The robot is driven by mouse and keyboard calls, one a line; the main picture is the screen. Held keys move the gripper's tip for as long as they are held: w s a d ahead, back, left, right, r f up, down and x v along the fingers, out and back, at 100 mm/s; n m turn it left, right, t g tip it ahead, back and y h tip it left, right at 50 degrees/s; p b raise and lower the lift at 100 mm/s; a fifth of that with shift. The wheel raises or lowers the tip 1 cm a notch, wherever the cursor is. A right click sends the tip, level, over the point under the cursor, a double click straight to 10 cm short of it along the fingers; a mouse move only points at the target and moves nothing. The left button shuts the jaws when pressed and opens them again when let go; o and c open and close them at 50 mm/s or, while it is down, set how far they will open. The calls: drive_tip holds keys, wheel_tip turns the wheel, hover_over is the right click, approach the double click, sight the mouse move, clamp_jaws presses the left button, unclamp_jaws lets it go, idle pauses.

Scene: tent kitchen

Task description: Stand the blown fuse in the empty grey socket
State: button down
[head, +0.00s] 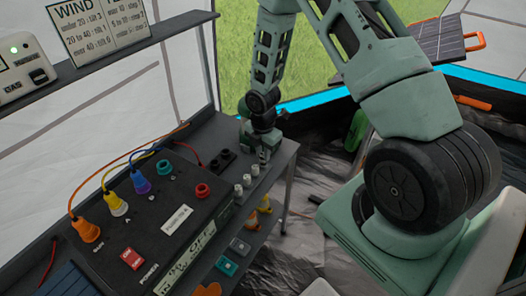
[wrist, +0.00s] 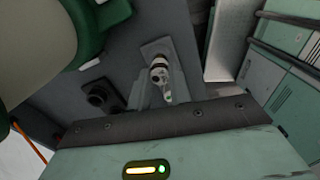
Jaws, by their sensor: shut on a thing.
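My gripper (head: 263,153) is low over the far end of the bench and shut on the blown fuse. In the wrist view the fuse (wrist: 160,70) shows as a small pale cylinder with a metal end, close in front of the gripper body. A grey square socket plate (wrist: 153,48) lies right behind the fuse. I cannot tell whether the fuse is inside the socket or just above it. In the head view my gripper hides the held fuse.
Several pale upright cylinders (head: 238,195) stand along the bench's right edge, near my gripper. A black power box (head: 170,245) with coloured plugs and cables fills the near bench. A lower shelf (head: 262,222) holds small items.

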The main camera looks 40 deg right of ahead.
drive_tip(key=shift+f+b, duration=0.4)
drive_tip(key=shift+f, duration=0.3)
drive_tip(key=c, duration=1.2)
unclamp_jaws()
wheel_tip(320, 180, up, 17)
drive_tip(key=shift+r, duration=0.2)
drive_tip(key=s+a+r+m, duration=0.3)
drive_tip(key=s+a, duration=0.2)
drive_tip(key=a, duration=0.3)
drive_tip(key=s+a+r+m, duration=0.3)
drive_tip(key=s+a+r, duration=0.1)
drive_tip(key=a, duration=0.5)
drive_tip(key=s+a+r+m, duration=0.1)
drive_tip(key=s+a+m, duration=0.2)
drive_tip(key=s, duration=0.4)
drive_tip(key=s+a+r+m, duration=0.2)
drive_tip(key=s+a+m, duration=0.1)
drive_tip(key=s, duration=0.5)
drive_tip(key=shift+s+a+r+m+y, duration=0.15)
drive_tip(key=shift+a+m+y, duration=0.15)
drive_tip(key=shift+a, duration=0.4)
